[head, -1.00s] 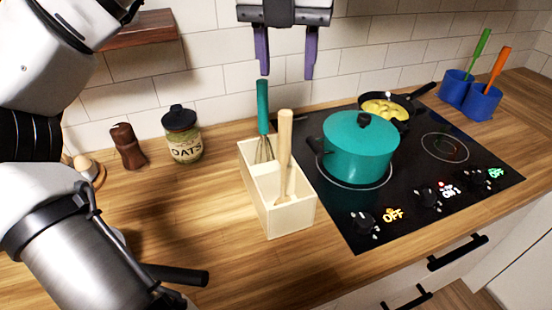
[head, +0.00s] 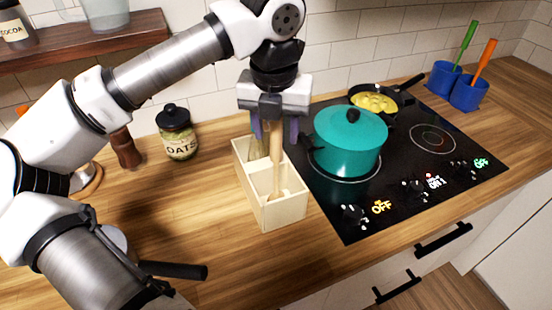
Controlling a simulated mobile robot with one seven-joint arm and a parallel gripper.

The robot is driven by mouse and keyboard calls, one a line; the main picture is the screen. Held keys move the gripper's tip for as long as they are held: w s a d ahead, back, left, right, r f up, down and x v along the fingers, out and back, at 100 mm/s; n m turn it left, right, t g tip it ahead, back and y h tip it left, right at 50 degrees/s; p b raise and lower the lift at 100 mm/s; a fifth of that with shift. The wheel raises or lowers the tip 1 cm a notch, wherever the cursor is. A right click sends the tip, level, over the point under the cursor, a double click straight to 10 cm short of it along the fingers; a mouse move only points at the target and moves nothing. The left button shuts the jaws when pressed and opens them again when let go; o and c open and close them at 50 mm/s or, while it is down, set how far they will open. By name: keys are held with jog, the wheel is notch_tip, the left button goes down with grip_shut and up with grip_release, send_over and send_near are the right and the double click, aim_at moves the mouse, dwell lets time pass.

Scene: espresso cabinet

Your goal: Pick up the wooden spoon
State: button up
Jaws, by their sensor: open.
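The wooden spoon (head: 277,170) stands upright in the front compartment of the cream utensil box (head: 285,214) on the wooden counter. My gripper (head: 274,136) points down over the box, with its purple fingers apart on either side of the spoon's upper handle. The fingers are open, and I cannot tell whether either touches the handle. The top of the handle overlaps the gripper body in the picture. The teal whisk's handle is hidden behind my gripper; part of the whisk (head: 257,145) shows in the back compartment.
A teal pot (head: 350,142) stands on the black cooktop (head: 408,165) close to the box's right. A pan (head: 375,98) with yellow food sits behind it. An oats jar (head: 178,134) stands to the left. Two blue cups (head: 468,93) stand at the far right.

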jog(key=shift+f, duration=0.5)
grip_shut()
jog(key=shift+r, duration=0.15)
